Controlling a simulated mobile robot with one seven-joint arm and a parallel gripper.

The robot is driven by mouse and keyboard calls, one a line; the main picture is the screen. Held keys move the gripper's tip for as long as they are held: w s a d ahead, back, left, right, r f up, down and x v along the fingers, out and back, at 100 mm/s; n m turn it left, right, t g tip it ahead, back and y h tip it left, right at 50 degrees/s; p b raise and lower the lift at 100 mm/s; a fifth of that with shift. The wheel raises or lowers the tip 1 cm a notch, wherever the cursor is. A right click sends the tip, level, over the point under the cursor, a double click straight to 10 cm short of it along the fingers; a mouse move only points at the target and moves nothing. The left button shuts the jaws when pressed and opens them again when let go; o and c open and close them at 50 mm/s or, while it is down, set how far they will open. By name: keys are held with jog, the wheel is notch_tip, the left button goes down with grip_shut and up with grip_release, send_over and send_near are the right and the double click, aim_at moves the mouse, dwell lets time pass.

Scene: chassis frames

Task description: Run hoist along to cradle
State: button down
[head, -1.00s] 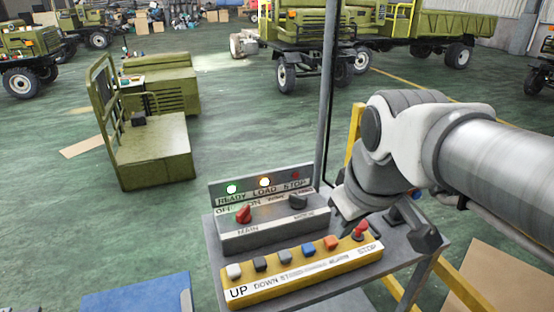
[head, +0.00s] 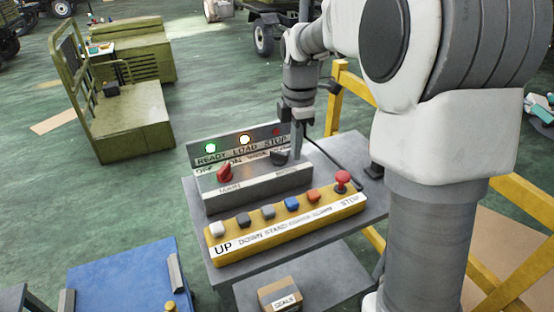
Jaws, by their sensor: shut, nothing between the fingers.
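The control console (head: 257,187) stands on a grey stand, with a green lamp (head: 210,148) and a pale LOAD lamp (head: 244,140) lit; its STOP lamp (head: 276,132) looks dark red. A red MAIN knob (head: 224,172) and a black knob (head: 279,157) sit below. The yellow button box (head: 289,229) in front has several buttons, marked UP, DOWN and STOP; middle labels are blurred. My gripper (head: 298,151) is shut and empty, pointing down just right of the black knob; I cannot tell if they touch. No hoist is recognisable, nor a clear cradle.
A blue platform (head: 122,270) with grey blocks lies at the lower left. A labelled box (head: 280,297) sits on the lower shelf. Yellow rails (head: 338,98) stand behind the console. An olive cart (head: 122,125) stands back left; green floor between is clear.

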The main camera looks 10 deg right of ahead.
aim_at(292, 200)
jog(key=shift+w+f+n, duration=0.7)
jog(key=shift+w+f, duration=0.1)
jog(key=shift+f, duration=0.15)
notch_tip(292, 200, down, 14)
dwell(0.4)
